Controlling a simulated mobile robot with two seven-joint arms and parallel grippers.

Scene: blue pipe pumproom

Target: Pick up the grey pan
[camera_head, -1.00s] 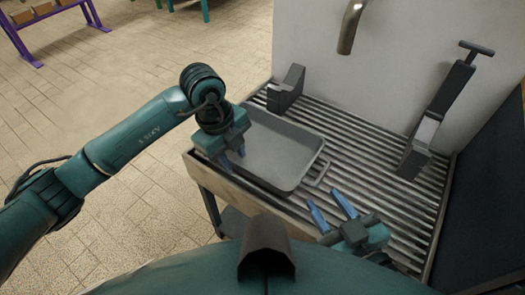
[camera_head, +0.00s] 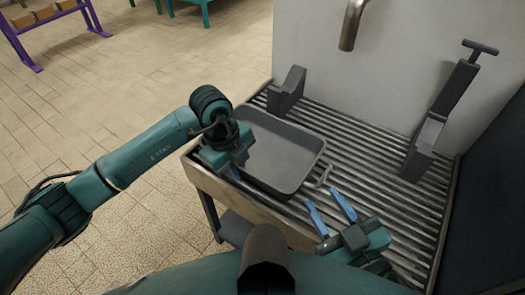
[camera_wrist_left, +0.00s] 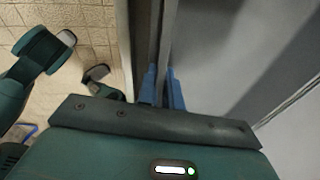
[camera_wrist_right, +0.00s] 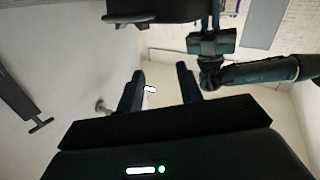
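The grey pan (camera_head: 285,158) is a shallow rectangular tray, lying flat on the slatted rack with a loop handle at its right end. My left gripper (camera_head: 234,172) is at the pan's left edge, its fingertips partly hidden in the head view. In the left wrist view, the blue fingers (camera_wrist_left: 163,85) are close together on either side of a thin grey strip, which looks like the pan's edge or handle. My right gripper (camera_head: 322,198) is open and empty, its fingers pointing toward the right handle, just short of it. It also shows open in the right wrist view (camera_wrist_right: 158,85).
The slatted rack (camera_head: 385,200) has a wooden front edge. A dark bracket (camera_head: 287,92) stands behind the pan, and a taller dark post (camera_head: 440,110) stands at right. A pipe spout (camera_head: 351,25) hangs above. Bare slats lie right of the pan.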

